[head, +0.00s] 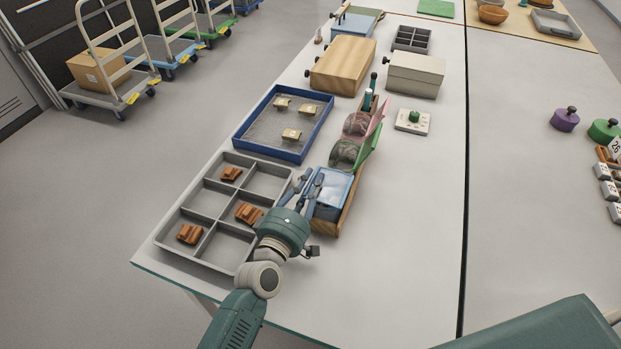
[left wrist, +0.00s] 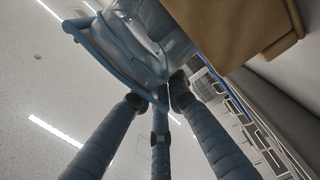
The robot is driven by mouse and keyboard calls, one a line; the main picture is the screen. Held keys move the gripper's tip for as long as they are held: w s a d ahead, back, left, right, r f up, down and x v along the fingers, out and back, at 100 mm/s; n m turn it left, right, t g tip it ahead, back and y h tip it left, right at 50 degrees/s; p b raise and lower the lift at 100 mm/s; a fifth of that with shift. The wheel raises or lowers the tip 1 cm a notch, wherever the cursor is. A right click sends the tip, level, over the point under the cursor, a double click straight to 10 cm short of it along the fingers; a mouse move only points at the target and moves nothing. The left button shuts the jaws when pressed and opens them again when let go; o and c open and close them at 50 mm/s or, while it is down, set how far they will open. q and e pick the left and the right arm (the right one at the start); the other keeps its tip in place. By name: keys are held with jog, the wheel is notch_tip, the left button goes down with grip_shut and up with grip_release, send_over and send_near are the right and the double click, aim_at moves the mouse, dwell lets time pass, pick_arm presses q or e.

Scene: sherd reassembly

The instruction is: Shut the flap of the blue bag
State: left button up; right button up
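The blue bag (head: 333,196) is clear with a blue edge and sits at the near end of a narrow wooden holder (head: 328,227). A pale blue flat part, seemingly its flap, lies over its top; I cannot tell whether it is fully down. My left gripper (head: 308,180) is at the bag's left side, fingers spread. In the left wrist view the blue-edged clear film (left wrist: 118,48) is just beyond the fingertips (left wrist: 160,105); whether they touch it is unclear. My right gripper is not in view.
Bags with raised green (head: 370,147) and pink (head: 376,118) flaps stand behind in the holder. A grey compartment tray (head: 206,201) with brown sherds lies left, and a blue-rimmed sand tray (head: 304,150) behind it.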

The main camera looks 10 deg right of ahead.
pick_arm(q)
jog(key=shift+o, duration=0.6)
jog(key=shift+w+r, duration=0.1)
jog(key=shift+r, duration=0.1)
jog(key=v, duration=1.2)
